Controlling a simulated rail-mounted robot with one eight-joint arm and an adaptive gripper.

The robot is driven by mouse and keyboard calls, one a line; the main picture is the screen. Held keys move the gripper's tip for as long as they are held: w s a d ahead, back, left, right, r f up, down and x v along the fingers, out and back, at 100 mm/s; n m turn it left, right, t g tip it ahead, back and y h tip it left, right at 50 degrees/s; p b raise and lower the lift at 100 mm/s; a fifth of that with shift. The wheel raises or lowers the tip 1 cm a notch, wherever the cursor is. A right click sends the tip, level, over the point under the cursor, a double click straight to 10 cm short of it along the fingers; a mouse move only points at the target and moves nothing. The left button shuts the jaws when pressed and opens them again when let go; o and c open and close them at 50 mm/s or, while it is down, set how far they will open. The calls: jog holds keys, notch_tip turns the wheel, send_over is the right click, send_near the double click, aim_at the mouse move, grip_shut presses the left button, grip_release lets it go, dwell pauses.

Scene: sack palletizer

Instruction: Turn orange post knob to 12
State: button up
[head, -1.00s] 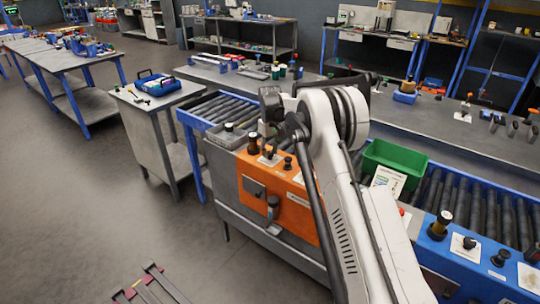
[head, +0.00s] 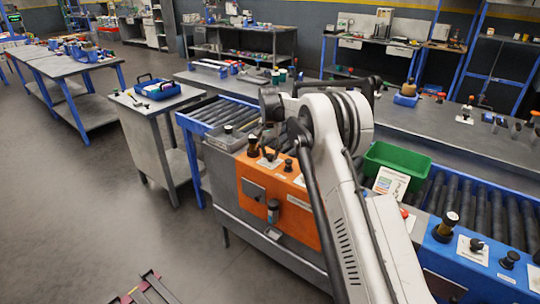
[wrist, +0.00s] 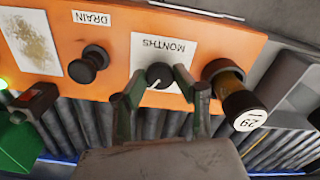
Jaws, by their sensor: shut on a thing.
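The orange post (head: 285,212) stands in front of the roller conveyor in the head view. In the wrist view its orange top (wrist: 110,60) carries a dark round knob (wrist: 158,74) with a pale pointer mark, on a white plate lettered MONTHS, seen upside down. My gripper (wrist: 160,92) has one finger on each side of this knob and is shut on it. The pointer's number cannot be read. In the head view my gripper (head: 268,143) is over the post's top, and my arm hides part of the post.
Beside the knob stand a black knob (wrist: 88,64) near a DRAIN label and an amber-and-black cylinder (wrist: 238,100) whose white top shows 29. A green bin (head: 396,162) and a blue post (head: 470,262) are to the right. Open floor lies at left.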

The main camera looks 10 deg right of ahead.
aim_at(270, 155)
jog(key=m, duration=0.5)
jog(key=shift+b, duration=0.35)
jog(key=shift+m, duration=0.3)
jog(key=o, duration=1.1)
jog(key=shift+r, duration=0.15)
notch_tip(270, 155, up, 12)
jog(key=shift+f, duration=0.15)
